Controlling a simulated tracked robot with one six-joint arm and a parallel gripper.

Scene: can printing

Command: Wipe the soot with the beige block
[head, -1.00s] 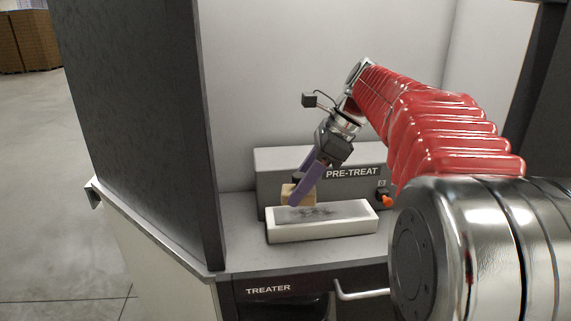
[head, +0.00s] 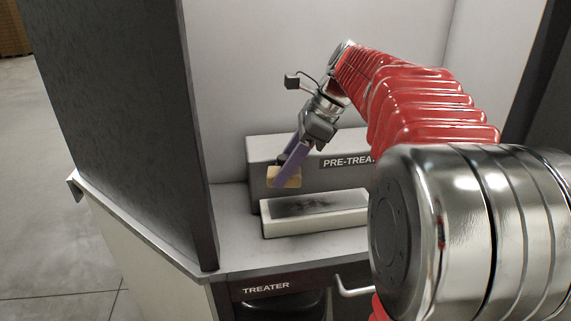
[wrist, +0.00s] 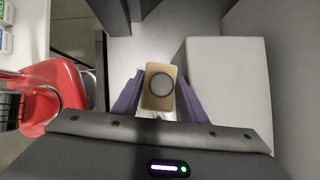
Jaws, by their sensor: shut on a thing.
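The beige block (head: 285,177) is held between the purple fingers of my gripper (head: 292,165), which is shut on it. In the wrist view the block (wrist: 158,88) sits between the fingers and shows a round grey disc on its face. In the head view the block is raised above the back left end of the white slab (head: 315,224) and appears apart from it. The soot (head: 305,204) is a dark smear on the slab's grey top, towards its left part. My arm hides the slab's right end.
A grey box marked PRE-TREAT (head: 262,160) stands behind the slab. A dark upright panel (head: 130,110) bounds the left side. The counter (head: 235,225) is bare left of the slab. A handle (head: 350,288) juts out at the front.

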